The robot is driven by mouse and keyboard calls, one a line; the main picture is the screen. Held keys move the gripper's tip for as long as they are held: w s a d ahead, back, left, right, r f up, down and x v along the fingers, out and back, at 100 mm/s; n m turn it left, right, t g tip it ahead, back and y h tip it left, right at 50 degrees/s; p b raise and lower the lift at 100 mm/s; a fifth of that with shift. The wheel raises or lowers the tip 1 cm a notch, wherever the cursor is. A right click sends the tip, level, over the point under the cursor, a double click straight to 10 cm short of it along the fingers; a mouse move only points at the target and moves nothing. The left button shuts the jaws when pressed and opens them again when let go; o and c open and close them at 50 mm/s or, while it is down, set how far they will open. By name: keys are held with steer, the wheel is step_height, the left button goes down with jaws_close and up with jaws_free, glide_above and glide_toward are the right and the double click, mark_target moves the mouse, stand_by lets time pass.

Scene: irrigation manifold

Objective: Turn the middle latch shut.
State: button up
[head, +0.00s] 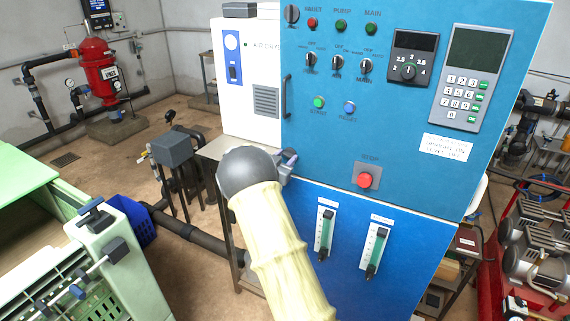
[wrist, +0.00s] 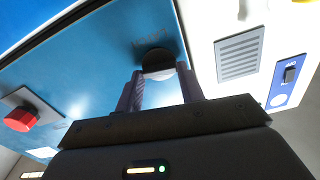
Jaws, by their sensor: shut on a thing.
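A dark round knob, which looks like the latch (wrist: 157,60), sits on the blue cabinet face in the wrist view. In the head view my gripper (head: 288,160) is at the left edge of the blue cabinet (head: 330,150), level with the red stop button. There my wrist and fingers hide the latch. Which way the latch is turned I cannot tell.
A red stop button (head: 365,180) is to the right of my gripper. A dark vertical handle (head: 287,97) is above it. Two green flow gauges (head: 325,233) are lower on the cabinet. A white panel (head: 245,75) adjoins on the left. A grey box (head: 171,149) stands farther left.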

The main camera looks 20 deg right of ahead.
steer(key=m+b, duration=0.1)
steer(key=b, duration=0.1)
steer(key=m+b, duration=0.2)
steer(key=b, duration=0.1)
steer(key=shift+f, duration=0.35)
steer(key=m+b, duration=0.5)
steer(key=b, duration=0.3)
steer(key=shift+s+b, duration=0.1)
steer(key=shift+b, duration=0.2)
steer(key=m+b, duration=0.4)
steer(key=b, duration=0.2)
steer(key=shift+d+m, duration=0.1)
steer(key=shift+m, duration=0.3)
steer(key=m+b, duration=0.3)
steer(key=shift+r+m+b, duration=0.1)
steer(key=shift+m+b, duration=0.2)
steer(key=o, duration=1)
steer(key=shift+s, duration=0.1)
